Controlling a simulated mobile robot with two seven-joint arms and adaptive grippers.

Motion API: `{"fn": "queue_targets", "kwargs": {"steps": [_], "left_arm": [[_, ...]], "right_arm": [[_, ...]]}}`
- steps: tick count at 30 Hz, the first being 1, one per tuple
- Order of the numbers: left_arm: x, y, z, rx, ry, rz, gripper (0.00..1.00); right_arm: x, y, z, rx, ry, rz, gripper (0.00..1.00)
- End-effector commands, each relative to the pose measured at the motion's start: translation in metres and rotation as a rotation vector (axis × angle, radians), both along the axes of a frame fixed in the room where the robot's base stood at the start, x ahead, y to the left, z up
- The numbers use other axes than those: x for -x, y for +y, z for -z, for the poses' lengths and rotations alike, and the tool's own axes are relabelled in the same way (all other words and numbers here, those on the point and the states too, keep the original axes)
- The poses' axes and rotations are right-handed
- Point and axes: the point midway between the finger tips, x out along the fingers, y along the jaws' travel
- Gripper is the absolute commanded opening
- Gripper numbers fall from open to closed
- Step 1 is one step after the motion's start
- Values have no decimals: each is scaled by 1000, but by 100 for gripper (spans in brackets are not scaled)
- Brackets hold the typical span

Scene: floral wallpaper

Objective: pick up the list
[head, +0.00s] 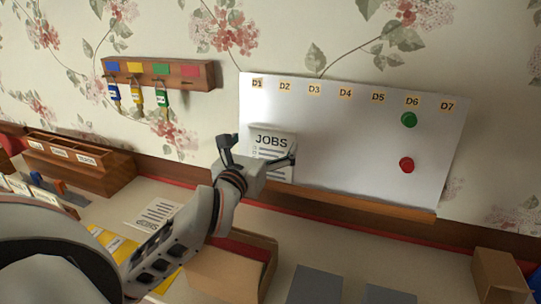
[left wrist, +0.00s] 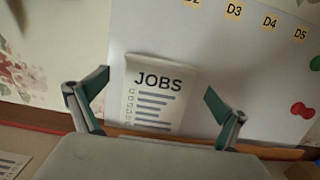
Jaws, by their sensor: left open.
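The list is a white sheet headed JOBS (head: 270,142), upright against the lower left of the whiteboard (head: 350,140). In the left wrist view the list (left wrist: 157,92) shows between the two fingers, with its text lines and checkboxes in sight. My left gripper (head: 259,150) is open in front of the list, its fingers spread to either side. The left wrist view shows the open gripper (left wrist: 156,100) with nothing between its fingertips but the sheet beyond. Whether a finger touches the sheet I cannot tell. My right gripper is not in view.
A wooden ledge (head: 350,203) runs under the whiteboard. Green (head: 409,119) and red (head: 406,165) magnets are on the board. A key rack (head: 158,72) hangs at left. A wooden organizer (head: 75,165), another paper (head: 155,213) and an open box (head: 262,241) are on the desk.

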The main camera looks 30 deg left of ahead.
Motion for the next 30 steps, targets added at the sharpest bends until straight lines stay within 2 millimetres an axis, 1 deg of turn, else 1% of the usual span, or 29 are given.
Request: {"fn": "queue_targets", "kwargs": {"steps": [1, 3, 7, 10, 16, 17, 18, 20, 30], "left_arm": [[-8, 1, 1, -1, 1, -1, 100], [-19, 2, 3, -1, -1, -1, 100], [-33, 6, 3, 0, -1, -1, 100], [-38, 7, 4, 0, 0, 0, 100], [-38, 7, 4, -1, 0, 0, 100], [-38, 7, 4, -1, 0, 0, 97], [-38, 7, 4, -1, 0, 0, 87], [-38, 7, 4, -1, 0, 0, 72], [-38, 7, 3, -1, -1, 0, 72]], "right_arm": [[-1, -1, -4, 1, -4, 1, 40], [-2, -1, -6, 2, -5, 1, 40], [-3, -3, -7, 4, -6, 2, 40], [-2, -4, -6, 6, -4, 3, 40], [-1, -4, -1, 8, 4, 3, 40], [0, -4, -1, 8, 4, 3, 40], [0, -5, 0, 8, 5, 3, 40], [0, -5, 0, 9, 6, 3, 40], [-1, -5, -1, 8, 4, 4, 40]]}}
